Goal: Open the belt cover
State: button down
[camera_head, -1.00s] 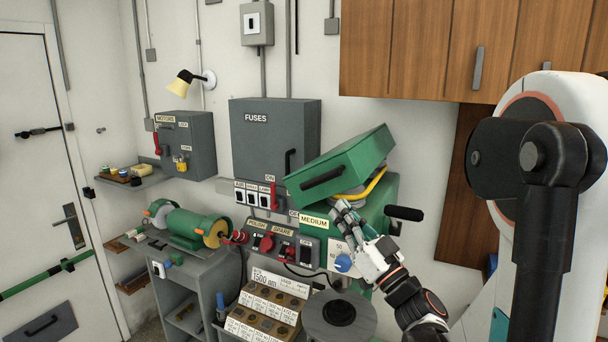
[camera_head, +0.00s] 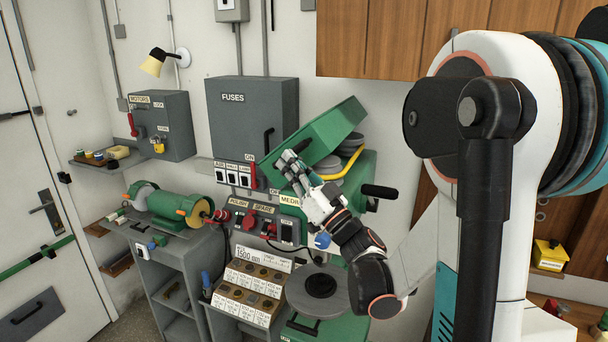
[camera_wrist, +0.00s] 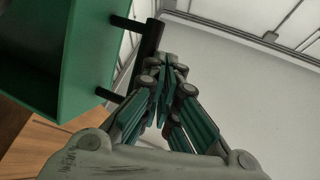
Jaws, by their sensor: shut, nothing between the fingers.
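The green belt cover (camera_head: 328,130) is raised and tilted steeply on its green housing (camera_head: 352,202). My gripper's fingers (camera_wrist: 168,72) are shut beside the lower part of the handle. I cannot tell whether they touch it.
A grey fuse box (camera_head: 252,120) is on the wall left of the cover. A switch panel (camera_head: 262,226) and a round grey disc (camera_head: 319,288) are below. A black grip (camera_head: 380,191) sticks out right of the housing. Wooden cabinets (camera_head: 400,40) hang above.

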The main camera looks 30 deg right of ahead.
aim_at(281, 152)
jog(key=shift+w+r, duration=0.3)
jog(key=shift+w, duration=0.2)
jog(key=shift+w+r, duration=0.25)
jog(key=shift+w, duration=0.2)
jog(key=shift+w+a+r+n+g+p, duration=0.3)
jog(key=shift+w+a+r+g+p, duration=0.25)
jog(key=shift+w, duration=0.3)
jog(key=shift+w+a+r+n+g+p, duration=0.2)
jog(key=shift+w+a+n+g+p, duration=0.1)
jog(key=shift+w+a+g, duration=0.4)
jog(key=shift+w, duration=0.1)
